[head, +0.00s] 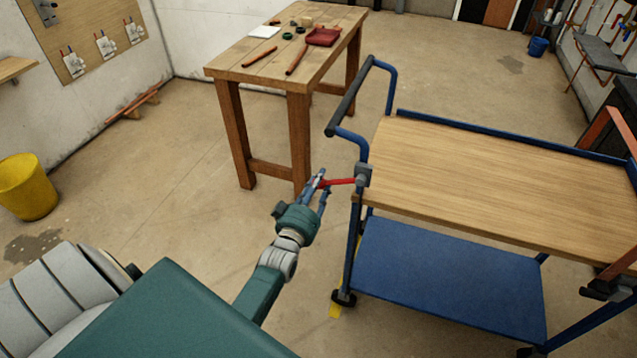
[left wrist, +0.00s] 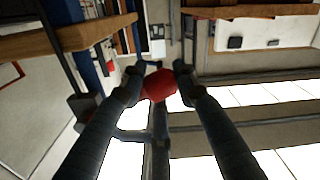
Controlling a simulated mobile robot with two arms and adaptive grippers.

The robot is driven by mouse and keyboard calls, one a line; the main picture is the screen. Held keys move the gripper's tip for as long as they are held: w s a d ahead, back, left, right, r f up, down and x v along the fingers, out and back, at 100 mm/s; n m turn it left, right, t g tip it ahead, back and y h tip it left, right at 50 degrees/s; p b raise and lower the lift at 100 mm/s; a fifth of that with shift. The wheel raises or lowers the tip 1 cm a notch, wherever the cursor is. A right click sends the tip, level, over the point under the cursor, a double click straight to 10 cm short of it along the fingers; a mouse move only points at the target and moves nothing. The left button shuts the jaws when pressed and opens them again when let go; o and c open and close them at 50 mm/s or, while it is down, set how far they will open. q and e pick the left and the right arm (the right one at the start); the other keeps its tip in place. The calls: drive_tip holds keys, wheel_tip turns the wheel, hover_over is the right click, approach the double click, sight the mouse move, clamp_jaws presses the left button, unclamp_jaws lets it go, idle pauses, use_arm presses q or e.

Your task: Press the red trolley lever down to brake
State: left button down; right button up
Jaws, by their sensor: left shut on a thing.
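The blue trolley stands at the right in the head view, with a wooden top deck (head: 500,175) and a dark-gripped push handle (head: 350,97). Its red lever (head: 342,181) sticks out to the left from a grey block (head: 363,174) at the deck's near left corner and looks about level. My left gripper (head: 322,183) is at the lever's outer end, shut on it. In the left wrist view the lever's rounded red end (left wrist: 158,85) sits between the two fingertips. The fingers partly hide the lever's tip in the head view.
A blue lower shelf (head: 445,280) and a caster (head: 343,298) are below the deck. A wooden workbench (head: 285,60) with tools stands behind the gripper. A yellow bucket (head: 28,187) is at the left. The floor between is clear.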

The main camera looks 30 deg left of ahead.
use_arm(q)
drive_tip(key=shift+f, duration=0.15)
drive_tip(key=c, duration=1.3)
unclamp_jaws()
drive_tip(key=v, duration=1.2)
drive_tip(key=shift+s, duration=0.1)
drive_tip(key=shift+f, duration=0.1)
drive_tip(key=s+d+f+m+g+h, duration=0.1)
drive_tip(key=s+d+f+m+g, duration=0.2)
drive_tip(key=f, duration=0.7)
drive_tip(key=s+d+f+g+h, duration=0.2)
drive_tip(key=s+d+f, duration=0.25)
drive_tip(key=f, duration=0.55)
drive_tip(key=s+d+f+m+g+h, duration=0.1)
drive_tip(key=s+d+f+m+g, duration=0.2)
drive_tip(key=f, duration=0.7)
drive_tip(key=s+f+m+g, duration=0.1)
drive_tip(key=s+f, duration=0.4)
drive_tip(key=s, duration=0.5)
drive_tip(key=s+f+m+g, duration=0.2)
drive_tip(key=s+f+g, duration=0.2)
drive_tip(key=s, duration=0.6)
drive_tip(key=s+f+m+g, duration=0.1)
drive_tip(key=s+f+g, duration=0.2)
drive_tip(key=s+f, duration=0.4)
drive_tip(key=shift+s+d+f, duration=0.1)
drive_tip(key=shift+s+f, duration=0.05)
drive_tip(key=shift+s, duration=0.65)
drive_tip(key=shift+s+d+f, duration=0.15)
drive_tip(key=shift+s, duration=0.7)
